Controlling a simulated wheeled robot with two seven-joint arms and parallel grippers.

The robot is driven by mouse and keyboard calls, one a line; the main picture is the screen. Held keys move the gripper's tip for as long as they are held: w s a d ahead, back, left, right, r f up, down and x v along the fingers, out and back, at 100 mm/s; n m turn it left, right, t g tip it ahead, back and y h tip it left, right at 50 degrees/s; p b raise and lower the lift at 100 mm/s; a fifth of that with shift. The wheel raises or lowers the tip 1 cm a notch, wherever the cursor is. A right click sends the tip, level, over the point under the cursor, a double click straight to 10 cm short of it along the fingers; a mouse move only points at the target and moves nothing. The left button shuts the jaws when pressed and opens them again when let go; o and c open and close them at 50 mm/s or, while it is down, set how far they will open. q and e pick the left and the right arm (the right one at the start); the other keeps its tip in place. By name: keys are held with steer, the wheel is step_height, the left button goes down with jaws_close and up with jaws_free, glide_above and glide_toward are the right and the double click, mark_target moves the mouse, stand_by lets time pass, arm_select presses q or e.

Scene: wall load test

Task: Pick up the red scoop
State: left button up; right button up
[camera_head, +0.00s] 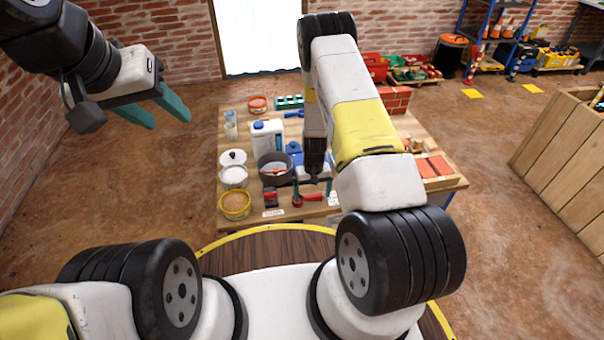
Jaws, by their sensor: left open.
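The red scoop (309,198) lies near the front edge of the wooden table (279,213), with its red handle toward the right. My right gripper (313,190) points down over it, its two green fingers apart on either side of the scoop's red part. I cannot tell whether the fingers touch it, and the arm hides part of the table behind. My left gripper (171,120) is open and empty, held high left of the table, far from the scoop.
Left of the scoop are a yellow-rimmed bowl (235,205), a white tub (233,177), a grey pot (274,169) and a white jug (267,138). A wooden crate (560,150) is at the far right; floor between is free.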

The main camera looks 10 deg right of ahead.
mark_target(312, 195)
steer(key=c, duration=1.2)
steer(key=shift+r, duration=0.1)
steer(key=shift+r, duration=0.2)
step_height(312, 195, up, 3)
steer(key=shift+r, duration=0.1)
steer(key=s+a, duration=0.1)
steer(key=s, duration=0.4)
steer(key=s+a, duration=0.2)
steer(key=s, duration=0.3)
steer(key=s+a+r, duration=0.1)
steer(key=s, duration=0.4)
steer(key=shift+s+a+r, duration=0.1)
steer(key=shift+s+a, duration=0.1)
